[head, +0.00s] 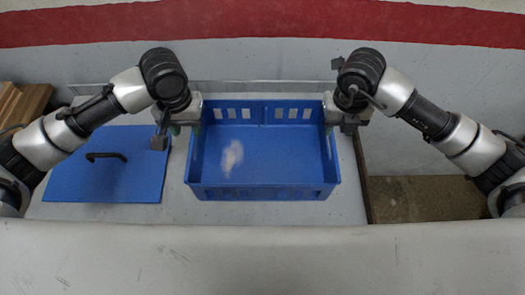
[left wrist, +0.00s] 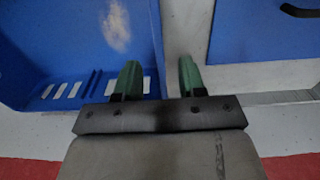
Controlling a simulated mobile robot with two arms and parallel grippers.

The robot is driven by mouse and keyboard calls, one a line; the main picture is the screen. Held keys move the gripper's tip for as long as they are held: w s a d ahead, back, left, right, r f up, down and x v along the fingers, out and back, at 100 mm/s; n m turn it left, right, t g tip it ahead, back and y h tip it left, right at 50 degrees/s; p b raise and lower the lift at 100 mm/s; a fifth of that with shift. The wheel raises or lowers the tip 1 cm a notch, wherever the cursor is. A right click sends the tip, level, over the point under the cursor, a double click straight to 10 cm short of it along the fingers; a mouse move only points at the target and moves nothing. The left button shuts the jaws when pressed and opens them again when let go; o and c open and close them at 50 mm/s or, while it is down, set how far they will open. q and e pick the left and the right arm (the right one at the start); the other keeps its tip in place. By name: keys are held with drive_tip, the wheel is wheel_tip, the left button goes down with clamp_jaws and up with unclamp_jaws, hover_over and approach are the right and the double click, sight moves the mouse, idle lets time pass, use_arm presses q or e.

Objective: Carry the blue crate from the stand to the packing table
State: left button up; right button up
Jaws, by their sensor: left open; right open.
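The blue crate (head: 262,193) stands upright and open on a pale grey stand top (head: 290,212) in the middle of the head view. Its floor looks empty apart from a pale patch. My left gripper (head: 188,126) is at the crate's left side wall, open. In the left wrist view the green fingers of my left gripper (left wrist: 160,78) are apart, with the side wall of the crate (left wrist: 148,45) between them. My right gripper (head: 336,124) is at the right side wall, open; its fingertips are mostly hidden. I cannot tell which surface is the packing table.
A flat blue panel with a black handle (head: 108,180) lies left of the crate, close to it; it also shows in the left wrist view (left wrist: 260,40). Brown wooden pieces (head: 24,102) lie at the far left. A pale surface (head: 260,260) spans the front. A brown patch (head: 425,198) is at right.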

sight(192, 138)
use_arm(q)
drive_tip(key=shift+f, duration=2.75)
use_arm(e)
drive_tip(key=shift+f, duration=2.75)
use_arm(q)
clamp_jaws()
use_arm(e)
clamp_jaws()
use_arm(q)
drive_tip(key=shift+r, duration=0.1)
use_arm(e)
drive_tip(key=shift+r, duration=0.1)
